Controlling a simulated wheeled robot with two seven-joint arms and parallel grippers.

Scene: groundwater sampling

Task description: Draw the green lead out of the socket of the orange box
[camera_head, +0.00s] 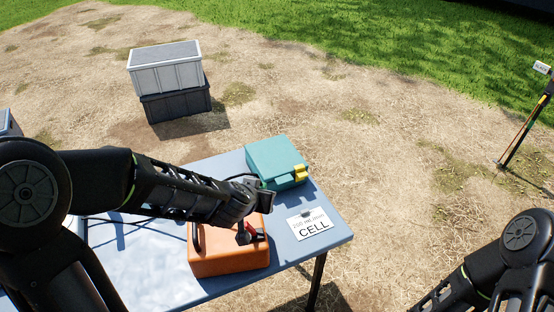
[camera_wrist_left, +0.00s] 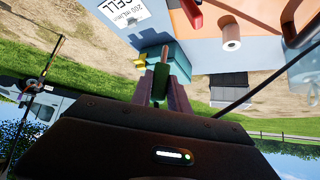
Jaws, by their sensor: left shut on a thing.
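The orange box (camera_head: 228,258) sits on the table near its front edge, with a red and black fitting (camera_head: 250,231) on top. My left gripper (camera_head: 262,198) is above the box's far side, in front of the teal case. In the left wrist view my left gripper (camera_wrist_left: 160,88) is shut on the green lead's plug (camera_wrist_left: 160,82). A bare copper-coloured pin (camera_wrist_left: 155,52) projects from the plug and looks clear of any socket. Part of the orange box (camera_wrist_left: 255,12) shows there, with a pale round collar (camera_wrist_left: 232,38), possibly the socket. My right gripper is out of view.
A teal case (camera_head: 275,158) with a yellow latch stands at the table's back, close beyond my left gripper. A white CELL card (camera_head: 309,223) lies at the right of the table (camera_head: 335,234). Stacked crates (camera_head: 168,75) stand on the ground beyond.

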